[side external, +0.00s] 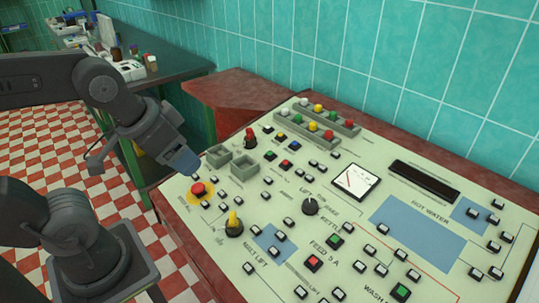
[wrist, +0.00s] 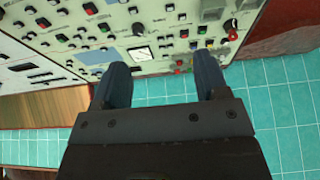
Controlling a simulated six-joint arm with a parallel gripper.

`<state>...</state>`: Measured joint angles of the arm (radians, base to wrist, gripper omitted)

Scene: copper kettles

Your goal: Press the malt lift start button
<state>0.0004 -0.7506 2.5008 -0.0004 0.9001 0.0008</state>
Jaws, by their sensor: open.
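The pale green control panel (side external: 340,190) carries a section lettered "MALT LIFT" at its near left edge. Black and white push buttons (side external: 274,236) stand by that lettering; I cannot read which one is marked start. A yellow-handled lever (side external: 234,222) is just left of them. My gripper (side external: 190,174) is at the panel's left end, close to the red mushroom button (side external: 198,189) on its yellow disc.
Two grey open boxes (side external: 243,168), a red-topped lever (side external: 250,139) and a black rotary knob (side external: 310,206) rise from the panel. A grey rack of coloured knobs (side external: 318,118) lies at the back. A tiled wall (side external: 400,55) stands behind.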

